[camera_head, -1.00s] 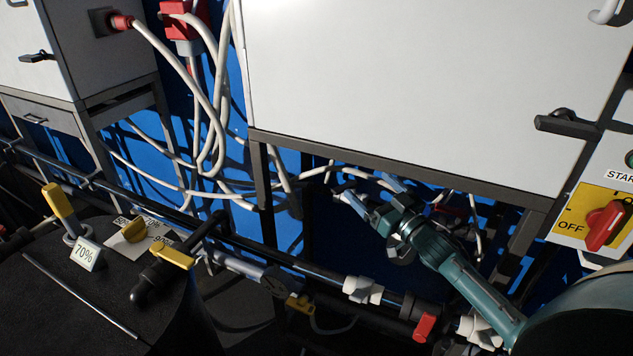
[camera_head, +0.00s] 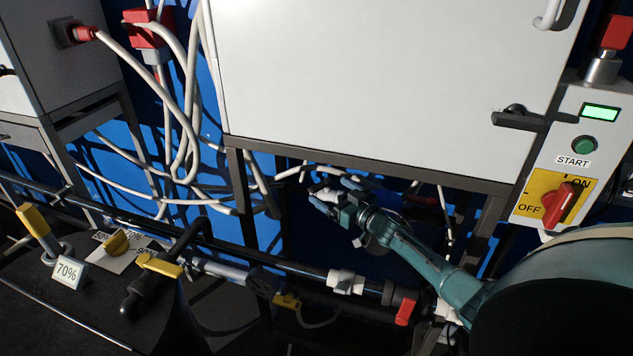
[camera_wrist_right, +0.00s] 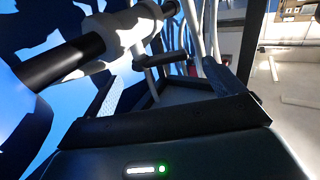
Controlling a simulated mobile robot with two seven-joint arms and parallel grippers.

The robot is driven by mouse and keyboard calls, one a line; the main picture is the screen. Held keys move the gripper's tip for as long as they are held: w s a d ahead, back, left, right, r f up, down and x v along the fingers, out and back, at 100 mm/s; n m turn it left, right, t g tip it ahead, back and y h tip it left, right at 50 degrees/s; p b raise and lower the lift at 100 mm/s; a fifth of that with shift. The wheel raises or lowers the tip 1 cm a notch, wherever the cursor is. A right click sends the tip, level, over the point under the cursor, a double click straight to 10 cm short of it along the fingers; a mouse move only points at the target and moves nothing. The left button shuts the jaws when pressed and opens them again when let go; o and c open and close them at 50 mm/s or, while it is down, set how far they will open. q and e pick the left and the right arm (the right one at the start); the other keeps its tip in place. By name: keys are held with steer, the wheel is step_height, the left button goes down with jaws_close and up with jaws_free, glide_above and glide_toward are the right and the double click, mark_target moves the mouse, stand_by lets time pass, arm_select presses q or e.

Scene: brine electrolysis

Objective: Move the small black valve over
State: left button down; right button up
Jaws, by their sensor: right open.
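My right gripper (camera_head: 328,197) is open, below the front edge of the large white cabinet, beside white cables and above the dark pipe. In the right wrist view its jaws (camera_wrist_right: 165,85) are apart, with a small black handle-like part (camera_wrist_right: 160,60) showing between and beyond them. A black pipe with white fittings (camera_wrist_right: 100,38) passes close by at the upper left there. A dark rounded valve-like part (camera_head: 262,283) sits on the pipe run in the head view, left of the gripper and lower. I cannot tell for sure which part is the small black valve. My left gripper is out of view.
The white cabinet (camera_head: 370,80) overhangs the gripper. A red-handled valve (camera_head: 405,312) and a yellow-handled one (camera_head: 287,300) are on the pipes. A control panel (camera_head: 570,165) with a red switch stands at right.

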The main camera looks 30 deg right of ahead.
mark_target(324, 186)
steer(key=w, duration=0.3)
steer(key=w+a, duration=0.1)
steer(key=w, duration=0.1)
steer(key=shift+w+b, duration=0.3)
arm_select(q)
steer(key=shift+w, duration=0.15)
arm_select(e)
steer(key=shift+w+a, duration=0.15)
steer(key=shift+w, duration=0.5)
